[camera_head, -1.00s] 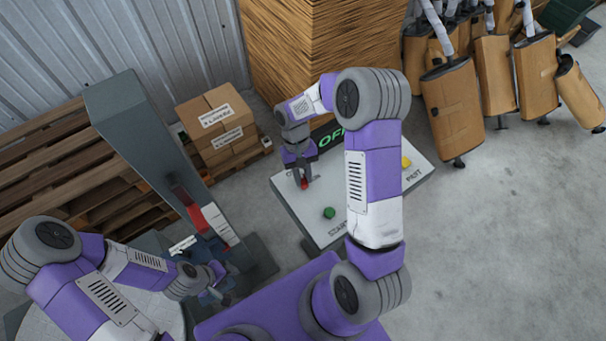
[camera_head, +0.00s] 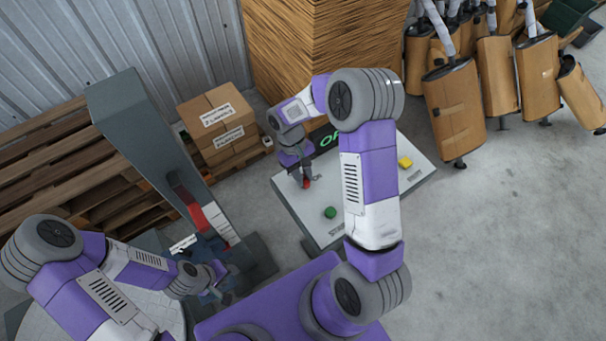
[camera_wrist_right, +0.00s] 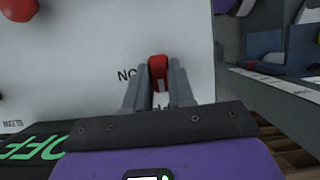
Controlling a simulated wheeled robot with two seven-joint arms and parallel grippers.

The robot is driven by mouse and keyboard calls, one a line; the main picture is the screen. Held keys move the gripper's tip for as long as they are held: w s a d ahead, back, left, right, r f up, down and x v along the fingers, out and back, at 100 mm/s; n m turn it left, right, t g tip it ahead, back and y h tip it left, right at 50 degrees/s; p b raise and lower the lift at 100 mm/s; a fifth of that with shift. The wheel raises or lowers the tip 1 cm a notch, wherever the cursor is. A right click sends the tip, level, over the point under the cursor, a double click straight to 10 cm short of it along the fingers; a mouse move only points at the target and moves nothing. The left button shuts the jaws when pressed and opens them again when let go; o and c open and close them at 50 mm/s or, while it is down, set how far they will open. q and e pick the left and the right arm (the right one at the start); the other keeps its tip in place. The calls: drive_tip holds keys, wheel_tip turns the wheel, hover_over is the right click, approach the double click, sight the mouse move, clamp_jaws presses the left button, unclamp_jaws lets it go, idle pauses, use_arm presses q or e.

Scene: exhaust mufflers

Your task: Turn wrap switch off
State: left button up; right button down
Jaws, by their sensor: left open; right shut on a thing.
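The control panel (camera_head: 317,241) is a light grey slanted board. A red switch (camera_wrist_right: 158,70) is between the fingers of my right gripper (camera_wrist_right: 158,88) in the right wrist view, beside partly hidden lettering that begins "NO". In the head view my right gripper (camera_head: 304,179) is at the panel's left part, shut on the red switch (camera_head: 306,183). A green "OFF" label (camera_wrist_right: 32,149) shows in the right wrist view; in the head view my right arm partly covers it. My left gripper (camera_head: 222,285) is open at lower left, away from the panel.
A green button (camera_head: 330,213) and a yellow button (camera_head: 405,162) are on the panel. A grey column machine (camera_head: 150,150) stands left, cardboard boxes (camera_head: 217,125) behind. The floor at right is clear.

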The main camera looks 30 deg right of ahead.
drive_tip(key=c, duration=1)
unclamp_jaws()
drive_tip(key=shift+o, duration=0.2)
drive_tip(key=v, duration=0.7)
drive_tip(key=shift+r, duration=0.3)
drive_tip(key=shift+w, duration=0.1)
